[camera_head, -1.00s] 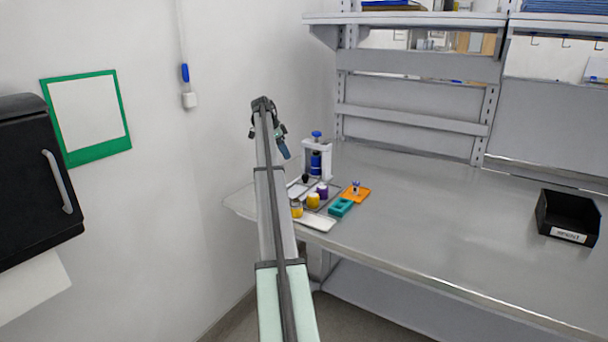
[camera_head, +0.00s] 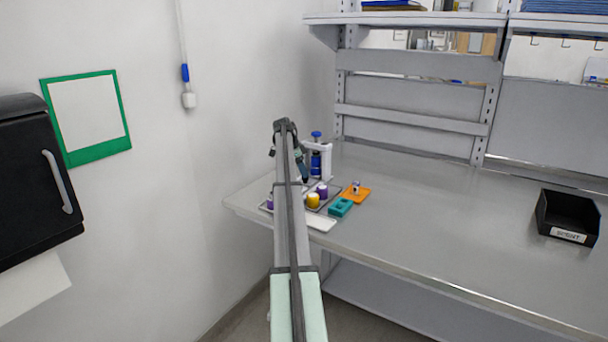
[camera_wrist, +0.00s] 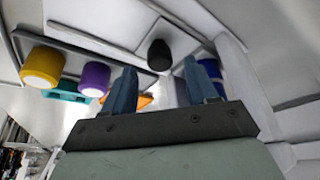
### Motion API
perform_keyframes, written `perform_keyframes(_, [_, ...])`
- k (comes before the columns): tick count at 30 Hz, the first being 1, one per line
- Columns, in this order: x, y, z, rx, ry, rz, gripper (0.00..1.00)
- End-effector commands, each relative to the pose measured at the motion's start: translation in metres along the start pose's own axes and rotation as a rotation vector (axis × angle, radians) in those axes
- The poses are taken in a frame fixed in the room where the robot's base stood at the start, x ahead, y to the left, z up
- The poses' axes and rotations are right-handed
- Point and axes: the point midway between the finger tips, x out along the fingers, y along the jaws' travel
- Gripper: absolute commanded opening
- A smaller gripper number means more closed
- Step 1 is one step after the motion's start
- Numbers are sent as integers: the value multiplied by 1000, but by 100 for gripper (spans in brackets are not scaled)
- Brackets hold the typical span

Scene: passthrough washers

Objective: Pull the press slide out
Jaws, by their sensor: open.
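The press (camera_head: 327,160) is a white frame with a blue top knob and a blue middle part, standing at the back left of the bench. In the wrist view its white post (camera_wrist: 243,75) and blue part show on the right. A black knob (camera_wrist: 160,52) on a pale strip, which looks like the slide's handle, appears between my fingers. My gripper (camera_wrist: 160,75) is open, with its two blue fingers towards the knob; I cannot tell how far apart they are. In the head view my gripper (camera_head: 304,180) is beside the press, and my arm hides the black knob.
A grey tray by the press holds yellow (camera_head: 313,200) and purple (camera_head: 322,190) pieces. A teal block (camera_head: 341,207), an orange plate (camera_head: 362,194) and a white tray (camera_head: 320,223) lie close by. A black bin (camera_head: 568,218) stands far right; the bench between is clear.

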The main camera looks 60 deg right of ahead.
Motion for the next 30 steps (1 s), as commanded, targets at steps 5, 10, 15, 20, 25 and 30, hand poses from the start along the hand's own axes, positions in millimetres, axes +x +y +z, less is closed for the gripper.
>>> perform_keyframes(5, [17, 0, 0, 0, 0, 0, 58])
perform_keyframes(10, [23, 0, 0, 0, 0, -1, 58])
perform_keyframes(15, [24, 0, 0, 0, 0, -1, 58])
perform_keyframes(20, [24, 0, 0, 0, 0, -1, 52])
perform_keyframes(25, [24, 0, 0, 0, 0, 0, 36])
perform_keyframes(30, [24, 0, 0, 0, 0, 0, 20])
